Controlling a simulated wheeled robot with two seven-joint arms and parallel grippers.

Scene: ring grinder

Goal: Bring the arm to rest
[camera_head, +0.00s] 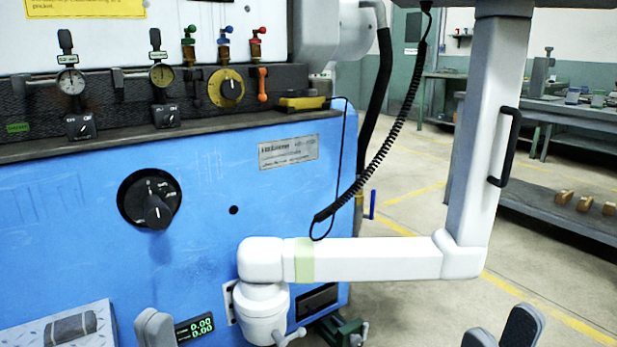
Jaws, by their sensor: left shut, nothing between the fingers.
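My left gripper (155,328) shows only its grey fingertips at the bottom edge, in front of the blue machine's lower face; its fingers are together with nothing between them. My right gripper (501,333) shows two grey and dark fingertips at the bottom right, apart and empty over the floor. Both arms behind the fingertips are out of view. A white jointed machine arm (370,259) runs level from a joint at the machine's lower front, then rises at the right in a post with a black handle (505,147). Neither gripper visibly touches anything.
The blue machine (80,210) fills the left, with a large black knob (155,205), gauges (71,81) and small levers (223,45). A coiled cable (385,155) hangs by the white arm. Benches (565,115) stand at the back right. Open floor (400,315) lies between.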

